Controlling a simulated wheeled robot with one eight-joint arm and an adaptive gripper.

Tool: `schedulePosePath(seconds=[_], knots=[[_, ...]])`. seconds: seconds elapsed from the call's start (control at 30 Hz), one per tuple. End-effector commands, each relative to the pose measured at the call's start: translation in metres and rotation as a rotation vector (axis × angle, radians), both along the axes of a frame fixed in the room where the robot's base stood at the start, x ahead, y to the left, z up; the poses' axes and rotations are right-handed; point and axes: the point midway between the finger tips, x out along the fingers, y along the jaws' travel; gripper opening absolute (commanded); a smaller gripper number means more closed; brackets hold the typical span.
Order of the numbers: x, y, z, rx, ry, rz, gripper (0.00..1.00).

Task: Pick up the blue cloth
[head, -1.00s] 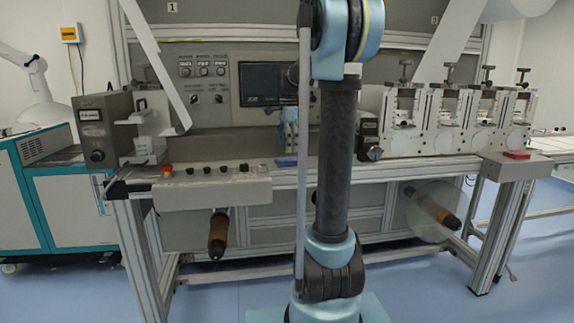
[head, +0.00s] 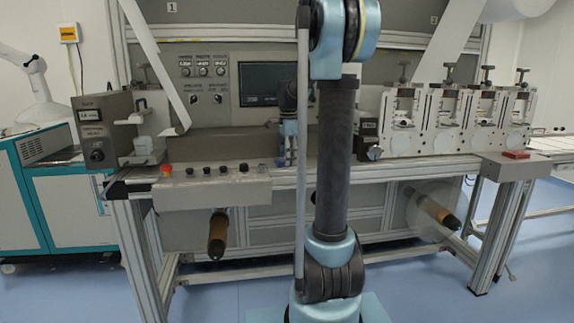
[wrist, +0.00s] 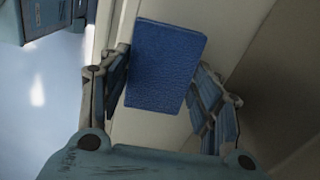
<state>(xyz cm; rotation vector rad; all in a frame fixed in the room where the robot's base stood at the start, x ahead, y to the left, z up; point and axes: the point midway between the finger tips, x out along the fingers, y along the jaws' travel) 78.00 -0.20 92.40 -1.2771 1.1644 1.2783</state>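The blue cloth (wrist: 167,62) is a flat, textured rectangle on the pale worktop in the wrist view. My gripper (wrist: 160,80) is open, with one finger to the left and one to the right of the cloth's near part. The cloth reaches past the fingertips toward the top of the picture. I cannot tell whether the fingers touch it. In the head view my gripper (head: 287,158) points down low over the front of the worktop. The cloth is hard to make out there behind the fingers.
The machine's worktop (head: 400,166) has a button panel (head: 215,172) left of my gripper. A row of roller stations (head: 455,120) stands to the right, and a dark screen (head: 258,84) is behind. In the wrist view, blue floor (wrist: 45,90) shows beyond the worktop's left edge.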

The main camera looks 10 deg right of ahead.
Motion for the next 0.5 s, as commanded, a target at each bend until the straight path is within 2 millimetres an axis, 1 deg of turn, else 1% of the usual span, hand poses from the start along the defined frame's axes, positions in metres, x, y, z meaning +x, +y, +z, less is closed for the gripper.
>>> schedulePosePath(seconds=[0.27, 0.37, 0.5], knots=[[0.000, 0.001, 0.002, 0.000, 0.000, 0.001, 0.39], [0.000, 0.001, 0.009, 0.000, 0.000, 0.001, 0.39], [-0.001, 0.001, 0.030, 0.000, 0.000, 0.001, 0.39]])
